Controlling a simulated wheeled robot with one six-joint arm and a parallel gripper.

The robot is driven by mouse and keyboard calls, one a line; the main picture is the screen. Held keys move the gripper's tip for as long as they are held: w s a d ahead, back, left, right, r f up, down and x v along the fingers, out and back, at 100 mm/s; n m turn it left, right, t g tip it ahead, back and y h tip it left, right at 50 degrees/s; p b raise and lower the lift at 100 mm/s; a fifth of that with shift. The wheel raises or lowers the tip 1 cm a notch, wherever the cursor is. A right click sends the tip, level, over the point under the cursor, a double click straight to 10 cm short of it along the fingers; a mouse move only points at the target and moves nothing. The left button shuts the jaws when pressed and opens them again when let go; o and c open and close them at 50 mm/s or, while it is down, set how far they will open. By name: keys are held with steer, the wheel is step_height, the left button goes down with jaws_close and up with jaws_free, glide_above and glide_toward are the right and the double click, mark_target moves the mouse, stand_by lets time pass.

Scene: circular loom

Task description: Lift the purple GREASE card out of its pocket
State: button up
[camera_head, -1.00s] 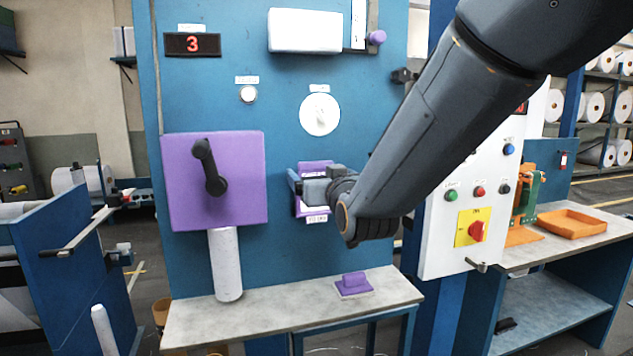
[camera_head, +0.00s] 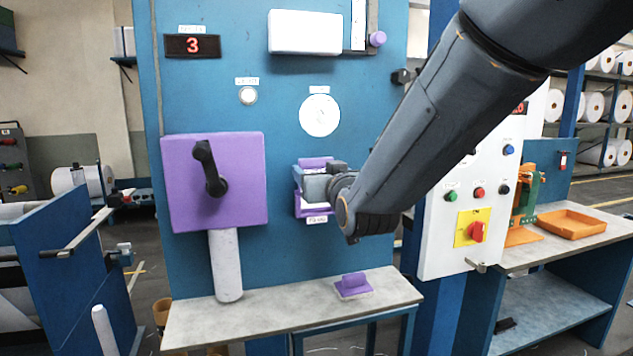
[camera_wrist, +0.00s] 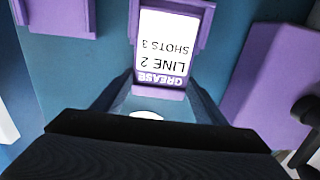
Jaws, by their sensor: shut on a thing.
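The GREASE card (camera_wrist: 166,45) shows upside down in the wrist view, white with black text and a purple GREASE band. Its far part sits between the purple side walls of its pocket (camera_wrist: 207,22). My gripper (camera_wrist: 158,97) is shut on the card's purple-banded end, with a dark finger on each side. In the head view, my gripper (camera_head: 313,185) is at the blue panel in front of the pocket (camera_head: 318,212) and hides most of the card there.
A purple box with a black handle (camera_head: 232,195) is left of my gripper. A white dial (camera_head: 320,115) is above it. A shelf (camera_head: 275,318) below carries a purple block (camera_head: 353,285). A white control box (camera_head: 461,190) stands to the right, behind my arm.

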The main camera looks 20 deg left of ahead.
mark_target(313, 140)
steer(key=shift+r, duration=0.15)
steer(key=shift+r+p, duration=1.5)
steer(key=shift+r, duration=1.7)
steer(key=shift+d, duration=0.1)
